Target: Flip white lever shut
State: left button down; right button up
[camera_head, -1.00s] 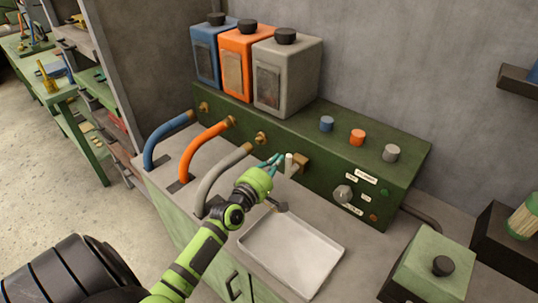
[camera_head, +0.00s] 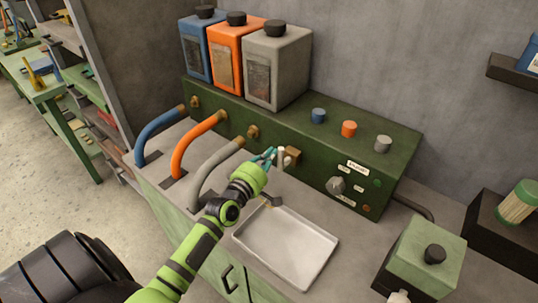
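The white lever (camera_head: 281,154) is a short pale handle standing upright beside a brass-coloured block (camera_head: 293,154) on the front of the green machine panel (camera_head: 310,160). My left gripper (camera_head: 270,155), green with teal fingers, is just left of the lever at about its height. Its fingers look a little apart, with nothing seen between them. I cannot tell whether a fingertip touches the lever.
A shallow white tray (camera_head: 286,247) lies on the counter below the lever. Blue, orange and grey hoses (camera_head: 212,172) curve down at the left. A knob (camera_head: 337,185) and coloured buttons are to the right. A green box (camera_head: 428,258) stands at the lower right.

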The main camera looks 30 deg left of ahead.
aim_at(281, 161)
pick_arm(q)
jog(key=shift+d+r+m, duration=0.1)
jog(key=shift+d+m, duration=0.15)
jog(key=shift+m, duration=0.45)
jog(key=d+m, duration=0.1)
jog(key=m, duration=0.1)
jog(key=d+m, duration=0.1)
jog(key=m, duration=0.2)
jog(key=d+m+t, duration=0.1)
jog(key=m, duration=0.1)
jog(key=shift+s+d+h, duration=0.15)
jog(key=shift+d+h, duration=0.05)
jog(key=shift+h, duration=0.2)
jog(key=m, duration=0.1)
jog(key=d+m, duration=0.1)
jog(key=m, duration=0.2)
jog(key=shift+d+f+h, duration=0.25)
jog(key=shift+f+h, duration=0.15)
jog(key=shift+s+d+f+m+h, duration=0.15)
jog(key=shift+d+f+m, duration=0.25)
jog(key=shift+m, duration=0.4)
jog(key=shift+w+d+f+m+h, duration=0.15)
jog(key=shift+d+f+m, duration=0.25)
jog(key=shift+m, duration=0.4)
jog(key=shift+s+d+f, duration=0.1)
jog(key=shift+f, duration=0.05)
